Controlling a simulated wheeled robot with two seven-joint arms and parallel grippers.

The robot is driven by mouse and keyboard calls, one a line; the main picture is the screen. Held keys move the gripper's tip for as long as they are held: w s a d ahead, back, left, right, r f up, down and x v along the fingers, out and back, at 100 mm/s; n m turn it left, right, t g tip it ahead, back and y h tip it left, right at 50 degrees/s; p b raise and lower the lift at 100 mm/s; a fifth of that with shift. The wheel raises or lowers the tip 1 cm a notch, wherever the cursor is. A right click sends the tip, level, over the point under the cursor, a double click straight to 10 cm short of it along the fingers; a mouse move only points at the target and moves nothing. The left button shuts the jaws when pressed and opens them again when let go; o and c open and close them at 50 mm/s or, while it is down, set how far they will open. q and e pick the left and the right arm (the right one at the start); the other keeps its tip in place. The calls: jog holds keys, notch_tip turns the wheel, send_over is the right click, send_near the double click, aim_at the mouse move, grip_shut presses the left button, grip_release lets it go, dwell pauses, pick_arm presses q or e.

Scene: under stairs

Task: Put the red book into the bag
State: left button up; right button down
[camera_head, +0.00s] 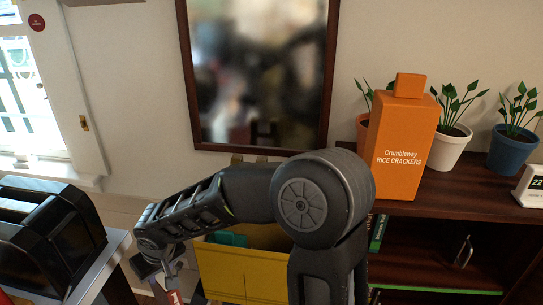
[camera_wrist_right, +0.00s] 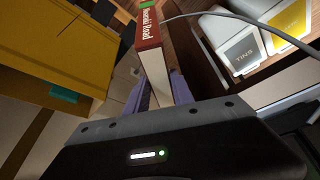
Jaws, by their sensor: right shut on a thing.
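My right gripper (camera_head: 165,268) is low at the left of centre in the head view. It is shut on the red book (camera_wrist_right: 150,45), which stands out beyond the fingers (camera_wrist_right: 158,92) in the right wrist view, with its spine and pale page edges showing. In the head view only a small red part of the book (camera_head: 174,296) shows at the bottom edge. A yellow open-topped container (camera_head: 235,272), which looks like the bag, is right of the gripper, partly behind my right arm. It also shows in the right wrist view (camera_wrist_right: 62,40), apart from the book. My left gripper is out of view.
A teal thing (camera_head: 228,239) shows at the yellow container's opening. A black appliance (camera_head: 50,235) stands at left. A dark shelf (camera_head: 450,205) at right bears an orange cracker box (camera_head: 403,140) and potted plants (camera_head: 452,145). Pale bins (camera_wrist_right: 238,50) and a thin cable are near the book.

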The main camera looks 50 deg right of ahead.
pick_arm(q)
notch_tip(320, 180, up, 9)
jog(key=p, duration=0.8)
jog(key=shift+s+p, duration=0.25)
jog(key=shift+p, duration=0.05)
pick_arm(e)
notch_tip(320, 180, up, 9)
jog(key=shift+r, duration=0.15)
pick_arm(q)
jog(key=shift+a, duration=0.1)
